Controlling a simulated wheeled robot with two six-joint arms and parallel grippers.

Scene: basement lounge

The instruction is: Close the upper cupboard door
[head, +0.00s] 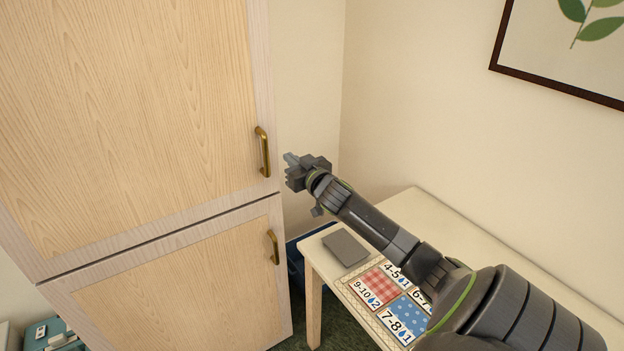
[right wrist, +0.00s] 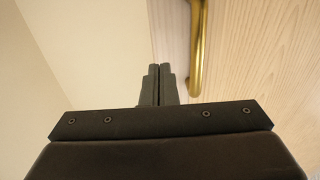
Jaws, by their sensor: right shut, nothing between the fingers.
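The upper cupboard door (head: 130,110) is pale wood with a brass handle (head: 263,152) near its lower right corner. It looks flush with the cupboard front, with a thin dark line between it and the lower door (head: 190,285). My right gripper (head: 290,158) is shut and empty, just right of the upper handle and apart from it. In the right wrist view the shut fingers (right wrist: 158,85) point along the door's edge, with the brass handle (right wrist: 198,50) to their right. Whether the fingertips touch the door edge I cannot tell. My left gripper is not in view.
A pale table (head: 430,210) stands right of the cupboard, under my right arm. On it lie a grey flat block (head: 345,247) and several patterned number cards (head: 382,287). A framed leaf picture (head: 570,45) hangs on the wall. A teal object (head: 55,335) is at the lower left.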

